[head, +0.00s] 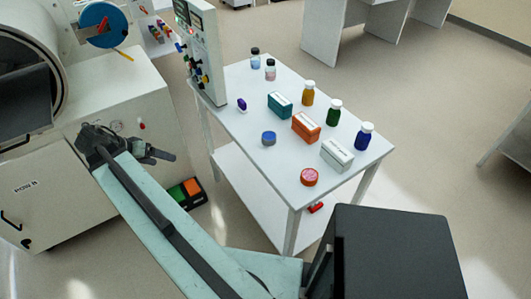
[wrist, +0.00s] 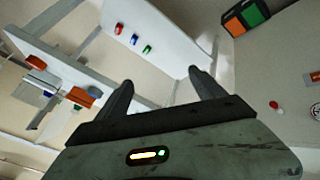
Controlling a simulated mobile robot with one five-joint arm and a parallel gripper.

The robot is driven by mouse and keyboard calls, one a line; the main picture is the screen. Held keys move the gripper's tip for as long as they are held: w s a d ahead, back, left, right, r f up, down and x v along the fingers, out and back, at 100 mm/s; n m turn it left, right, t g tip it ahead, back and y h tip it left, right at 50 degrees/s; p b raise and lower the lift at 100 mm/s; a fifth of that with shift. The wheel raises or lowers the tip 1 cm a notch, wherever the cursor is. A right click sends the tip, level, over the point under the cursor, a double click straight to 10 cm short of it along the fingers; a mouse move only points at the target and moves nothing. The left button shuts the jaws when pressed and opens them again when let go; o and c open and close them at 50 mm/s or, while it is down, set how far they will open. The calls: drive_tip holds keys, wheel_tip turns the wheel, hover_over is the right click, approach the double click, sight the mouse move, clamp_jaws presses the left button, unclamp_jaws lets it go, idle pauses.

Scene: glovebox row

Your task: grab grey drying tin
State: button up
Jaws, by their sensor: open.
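A small round tin (head: 268,138) with a bluish top and greyish side sits on the white table, left of the orange box. It is the nearest match to a grey tin that I see, but its colour looks more blue than grey. My gripper (head: 160,153) is in front of the white cabinet, left of the table and well apart from both tins. In the wrist view my gripper (wrist: 162,82) has its two fingers spread with nothing between them.
The white table (head: 235,110) also holds teal, orange (head: 306,127) and white boxes, several bottles and a control panel (head: 203,50). Its lower shelf (wrist: 160,28) carries small coloured items. A black bin with orange and green parts (head: 187,193) is on the floor. A glovebox cabinet stands left.

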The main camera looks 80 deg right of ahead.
drive_tip(key=s+d+f+m+g+b, duration=0.1)
drive_tip(key=s+d+m+g+b, duration=0.1)
drive_tip(key=s+d+m, duration=0.35)
drive_tip(key=s+d+f+m+g+b, duration=0.1)
drive_tip(key=s+d+m+g+b, duration=0.2)
drive_tip(key=s+d, duration=0.6)
drive_tip(key=m+g+b, duration=0.2)
drive_tip(key=m+g, duration=0.1)
drive_tip(key=m, duration=0.3)
approach(269, 135)
drive_tip(key=shift+s+d+f+y, duration=0.1)
drive_tip(key=shift+s+f+y, duration=0.1)
drive_tip(key=shift+s, duration=0.35)
drive_tip(key=shift+s+f+y, duration=0.1)
drive_tip(key=shift+s+f, duration=0.1)
drive_tip(key=shift+s, duration=0.3)
drive_tip(key=shift+s+r, duration=0.15)
drive_tip(key=shift+s, duration=0.15)
drive_tip(key=shift+b+x, duration=0.45)
drive_tip(key=shift+x, duration=0.65)
drive_tip(key=x, duration=0.1)
drive_tip(key=b+x, duration=0.1)
drive_tip(key=x, duration=0.1)
drive_tip(key=d+b+x, duration=0.1)
drive_tip(key=x, duration=0.1)
drive_tip(key=shift+w+f, duration=0.15)
drive_tip(key=shift+f, duration=0.15)
drive_tip(key=shift+r, duration=0.1)
